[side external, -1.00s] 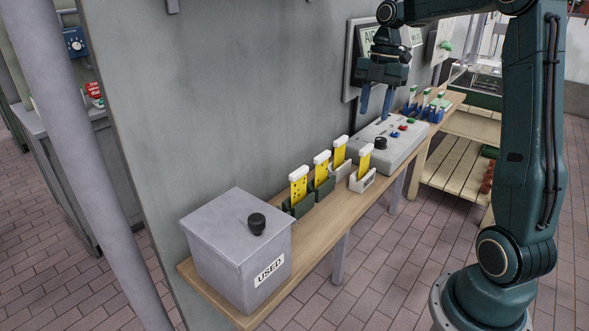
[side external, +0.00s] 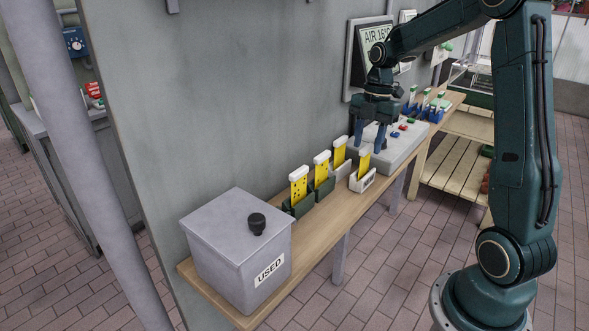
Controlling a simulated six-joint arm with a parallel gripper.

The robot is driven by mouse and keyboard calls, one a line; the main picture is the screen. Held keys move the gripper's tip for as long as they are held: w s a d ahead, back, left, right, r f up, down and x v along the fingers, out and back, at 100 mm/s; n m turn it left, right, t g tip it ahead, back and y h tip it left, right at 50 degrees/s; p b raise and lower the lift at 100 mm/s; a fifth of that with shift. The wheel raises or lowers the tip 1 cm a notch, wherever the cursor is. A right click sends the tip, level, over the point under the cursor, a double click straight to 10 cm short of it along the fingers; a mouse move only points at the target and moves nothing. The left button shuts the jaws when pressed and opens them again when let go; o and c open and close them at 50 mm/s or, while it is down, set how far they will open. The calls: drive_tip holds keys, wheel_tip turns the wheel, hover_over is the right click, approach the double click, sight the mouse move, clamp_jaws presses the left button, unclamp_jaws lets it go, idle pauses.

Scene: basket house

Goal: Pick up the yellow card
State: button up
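Several yellow cards with white tops stand upright on the wooden shelf. One yellow card (side external: 364,166) is in a white labelled holder (side external: 362,182) nearer the front edge. Behind and left of it, against the wall, are a left card (side external: 299,190), a middle card (side external: 321,169) and a right card (side external: 339,156) in dark and pale holders. My gripper (side external: 369,145) points down with its fingers apart and nothing between them. Its fingertips are close above or behind the front card's top; the exact depth is hard to tell.
A grey control box (side external: 401,152) with coloured buttons sits just right of my gripper. A grey lidded bin (side external: 222,262) marked USED stands at the shelf's (side external: 330,222) near left end. A screen (side external: 374,40) hangs on the wall behind my arm.

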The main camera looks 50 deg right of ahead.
sight(365, 158)
drive_tip(key=shift+a+f, duration=0.2)
drive_tip(key=shift+f, duration=1.1)
drive_tip(key=shift+a+f, duration=0.15)
drive_tip(key=shift+f, duration=1.1)
clamp_jaws()
